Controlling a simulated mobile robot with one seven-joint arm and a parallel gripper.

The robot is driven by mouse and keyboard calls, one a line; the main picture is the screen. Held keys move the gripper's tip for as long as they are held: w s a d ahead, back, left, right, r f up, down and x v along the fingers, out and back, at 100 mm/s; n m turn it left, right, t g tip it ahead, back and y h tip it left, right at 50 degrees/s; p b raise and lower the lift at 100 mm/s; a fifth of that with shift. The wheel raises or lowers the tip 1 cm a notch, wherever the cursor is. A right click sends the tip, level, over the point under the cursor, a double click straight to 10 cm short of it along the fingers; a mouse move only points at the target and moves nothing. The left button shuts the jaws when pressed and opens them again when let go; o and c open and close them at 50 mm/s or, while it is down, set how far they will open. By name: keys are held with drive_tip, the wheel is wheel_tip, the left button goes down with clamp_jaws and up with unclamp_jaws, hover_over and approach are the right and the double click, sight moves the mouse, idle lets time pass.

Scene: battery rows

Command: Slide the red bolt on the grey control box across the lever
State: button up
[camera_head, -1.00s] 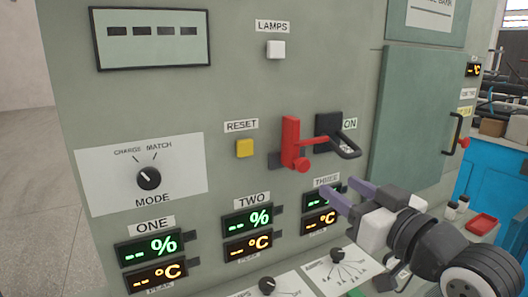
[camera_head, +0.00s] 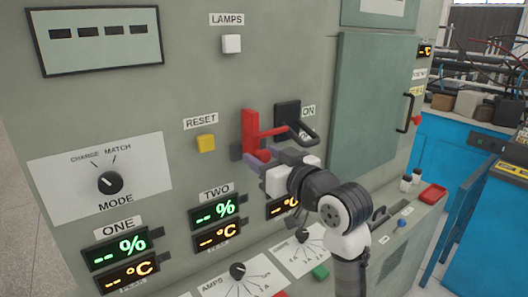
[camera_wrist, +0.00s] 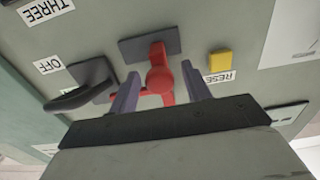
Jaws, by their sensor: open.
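The red bolt (camera_head: 252,133) is an upright red bar with a round knob at its lower end, and a red rod reaches right from it toward the black lever (camera_head: 289,116) beside the ON label. In the wrist view the bolt's knob (camera_wrist: 159,80) lies between my fingers, and the lever (camera_wrist: 88,85) is to their left, by the OFF label. My gripper (camera_head: 258,160) is open at the knob, its fingers on either side of it. I cannot tell whether they touch it. The grey control box (camera_head: 205,72) fills most of the head view.
A yellow RESET button (camera_head: 206,143) is left of the bolt, with a white LAMPS button (camera_head: 231,44) above. A green door with a black handle (camera_head: 408,112) is to the right. A sloped ledge with dials (camera_head: 237,270) runs below. A blue bench (camera_head: 440,150) stands at right.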

drive_tip(key=shift+w+a, duration=0.15)
drive_tip(key=shift+w, duration=0.05)
clamp_jaws()
drive_tip(key=w+d, duration=0.1)
drive_tip(key=d, duration=0.1)
drive_tip(key=w+d+b, duration=0.1)
drive_tip(key=w+d, duration=0.1)
drive_tip(key=shift+d, duration=0.2)
drive_tip(key=shift+w, duration=0.1)
unclamp_jaws()
drive_tip(key=shift+d, duration=0.15)
